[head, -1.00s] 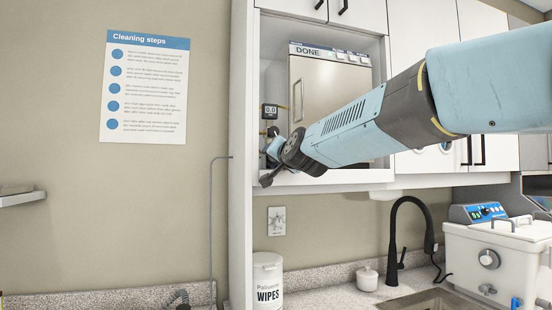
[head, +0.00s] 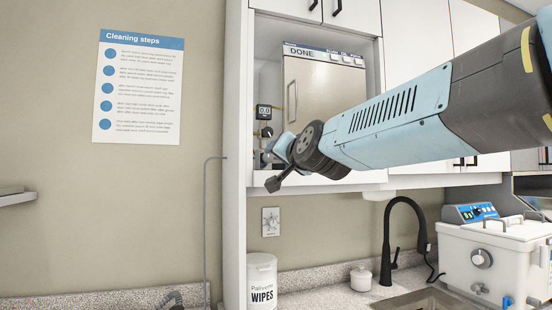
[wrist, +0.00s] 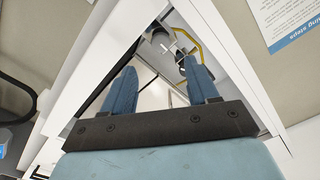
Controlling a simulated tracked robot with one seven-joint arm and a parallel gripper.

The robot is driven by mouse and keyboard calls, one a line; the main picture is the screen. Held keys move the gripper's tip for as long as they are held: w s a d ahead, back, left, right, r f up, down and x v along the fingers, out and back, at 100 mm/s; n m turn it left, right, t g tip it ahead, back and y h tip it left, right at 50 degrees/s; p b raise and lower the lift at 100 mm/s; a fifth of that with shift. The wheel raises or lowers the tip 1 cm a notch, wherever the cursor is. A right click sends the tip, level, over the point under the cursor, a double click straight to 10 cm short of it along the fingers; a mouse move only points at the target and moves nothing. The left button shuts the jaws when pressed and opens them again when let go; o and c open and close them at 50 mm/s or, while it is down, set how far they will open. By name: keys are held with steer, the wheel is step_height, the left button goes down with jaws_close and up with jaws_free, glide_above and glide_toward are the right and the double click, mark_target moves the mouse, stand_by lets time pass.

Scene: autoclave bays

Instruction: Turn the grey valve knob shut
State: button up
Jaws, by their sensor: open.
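My gripper (wrist: 162,82) is open and empty, its two blue fingers spread apart in the wrist view. In the head view its blue fingers (head: 282,147) reach into the open cabinet bay, left of the autoclave (head: 312,95) marked DONE. A small dark round part (head: 267,132) sits below the 0.0 gauge (head: 264,112), just above and left of the fingers. In the wrist view a pale cross-shaped handle (wrist: 178,48) and a grey round part (wrist: 160,38) show beyond the fingertips, apart from them. I cannot tell which is the grey valve knob; my wrist hides part of this area.
The white side panel (head: 236,150) of the bay stands close left of my gripper. A yellow pipe (wrist: 201,52) runs near the fittings. Below are a wipes tub (head: 262,283), a black faucet (head: 392,240) and a white bath unit (head: 495,255).

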steer(key=v, duration=0.4)
steer(key=shift+s, duration=0.2)
stand_by(0.3)
steer(key=s+d+f+n+g+h, duration=0.1)
steer(key=s+d+f+g, duration=0.3)
steer(key=f, duration=0.6)
steer(key=s+d+f+n+g+h, duration=0.1)
steer(key=s+d+f+g+h, duration=0.1)
steer(key=s+d+f+g, duration=0.2)
steer(key=s+d+f+n+g+h, duration=0.1)
steer(key=s+d+f+g+h, duration=0.1)
steer(key=s+d+f, duration=0.7)
steer(key=s+f+g, duration=0.1)
steer(key=s+f, duration=0.2)
steer(key=f, duration=0.3)
steer(key=shift+s+f+n+g, duration=0.25)
steer(key=shift+f+n+g, duration=0.15)
